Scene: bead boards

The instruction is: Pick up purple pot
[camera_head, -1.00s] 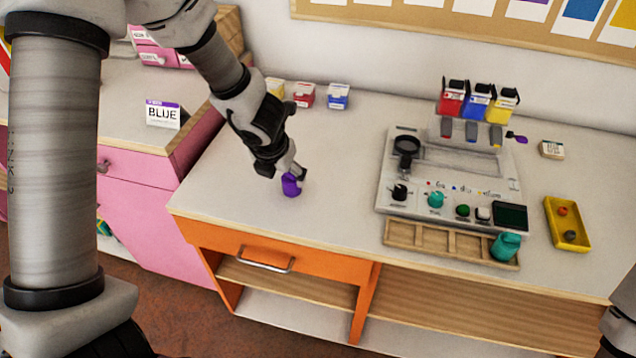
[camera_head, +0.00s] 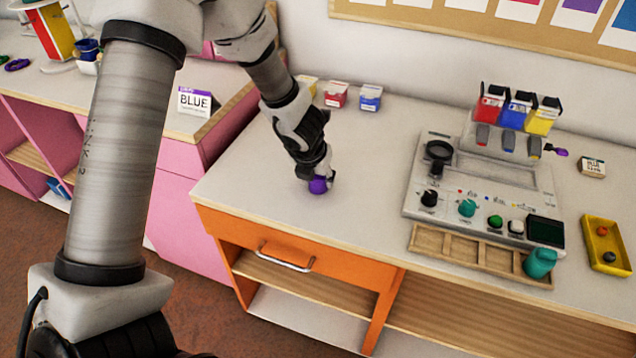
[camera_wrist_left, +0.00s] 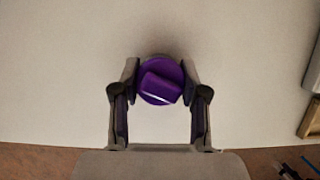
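The purple pot (camera_head: 318,186) stands on the light tabletop (camera_head: 375,200) near its left front part. My left gripper (camera_head: 322,176) reaches down over it and hides its upper part in the head view. In the left wrist view the pot (camera_wrist_left: 161,81), with a raised bar across its round top, sits between the two fingertips. The fingers of my left gripper (camera_wrist_left: 161,78) press close on both sides of it and look shut on it. I cannot see clear space under the pot. My right gripper is not in view.
A grey machine (camera_head: 480,190) with red, blue and yellow cartridges stands to the right. A wooden tray (camera_head: 455,249) and teal pot (camera_head: 540,262) lie before it. A yellow tray (camera_head: 598,262) is further right. Small boxes (camera_head: 370,97) stand against the wall. The table around the pot is mostly clear.

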